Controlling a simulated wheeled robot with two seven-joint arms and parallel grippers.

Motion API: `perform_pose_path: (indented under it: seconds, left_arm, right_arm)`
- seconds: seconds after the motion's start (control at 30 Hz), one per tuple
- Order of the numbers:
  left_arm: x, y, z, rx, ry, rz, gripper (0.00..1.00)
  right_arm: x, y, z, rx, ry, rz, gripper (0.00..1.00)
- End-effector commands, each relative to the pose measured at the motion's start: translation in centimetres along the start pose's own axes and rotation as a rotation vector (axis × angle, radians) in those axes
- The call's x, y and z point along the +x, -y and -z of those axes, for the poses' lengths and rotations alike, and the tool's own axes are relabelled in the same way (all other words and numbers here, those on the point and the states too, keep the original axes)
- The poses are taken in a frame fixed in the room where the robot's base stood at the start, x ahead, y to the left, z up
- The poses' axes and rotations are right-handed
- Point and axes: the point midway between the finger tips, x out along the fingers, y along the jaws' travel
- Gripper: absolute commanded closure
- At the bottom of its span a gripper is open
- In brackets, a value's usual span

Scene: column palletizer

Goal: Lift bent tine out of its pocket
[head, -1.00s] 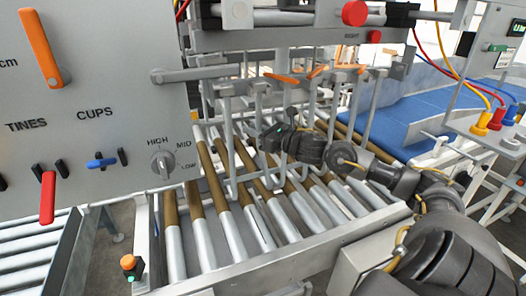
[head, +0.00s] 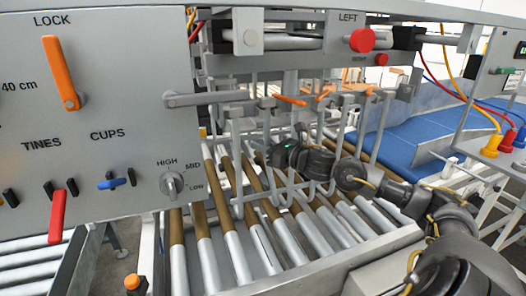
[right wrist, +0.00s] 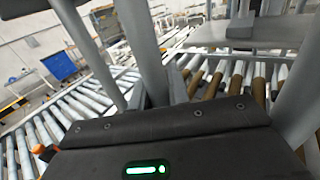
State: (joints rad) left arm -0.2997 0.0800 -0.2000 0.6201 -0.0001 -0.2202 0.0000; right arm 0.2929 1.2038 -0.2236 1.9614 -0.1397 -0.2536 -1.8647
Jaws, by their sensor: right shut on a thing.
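Grey hooked tines (head: 236,165) hang in a row from a crossbar above the roller bed. My right gripper (head: 280,155) reaches in from the right among them and is shut on a grey upright tine. In the right wrist view a grey bar (right wrist: 150,50) stands at the edge of my gripper's dark body. I cannot tell from its shape whether this tine is bent. The finger contact and the tine's pocket are hidden or too small to see. My left gripper is out of view.
Orange latches (head: 290,100) sit along the crossbar close above my gripper. Other tines stand near on both sides. Brown and silver rollers (head: 235,255) lie below. A control panel (head: 90,130) with levers stands left, a blue conveyor (head: 400,135) right.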

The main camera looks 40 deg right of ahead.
Motion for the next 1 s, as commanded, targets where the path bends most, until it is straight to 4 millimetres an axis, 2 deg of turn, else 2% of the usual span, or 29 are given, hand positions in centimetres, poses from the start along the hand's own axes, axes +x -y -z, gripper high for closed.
perform_pose_path:
  seconds: [0.03, 0.4, 0.47, 0.7, 0.87, 1.0]
  left_arm:
    - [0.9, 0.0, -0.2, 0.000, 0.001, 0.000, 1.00]
    - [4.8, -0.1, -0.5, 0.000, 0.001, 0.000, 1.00]
    - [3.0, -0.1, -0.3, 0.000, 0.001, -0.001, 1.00]
    - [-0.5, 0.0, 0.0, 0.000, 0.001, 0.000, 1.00]
    - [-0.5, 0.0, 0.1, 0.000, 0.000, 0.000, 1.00]
    - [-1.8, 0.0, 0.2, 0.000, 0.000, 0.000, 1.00]
  right_arm:
    - [-0.6, -0.3, 0.4, -0.004, 0.001, -0.001, 1.00]
    - [-4.4, -3.1, 0.7, -0.006, -0.002, -0.005, 1.00]
    - [-4.5, -3.3, -0.3, 0.004, 0.000, -0.006, 1.00]
    - [-6.4, -4.3, -0.6, 0.006, -0.002, -0.002, 1.00]
    - [-8.4, -5.7, 0.0, 0.003, -0.002, -0.002, 1.00]
    - [-10.7, -7.1, -0.2, 0.006, 0.000, -0.001, 1.00]
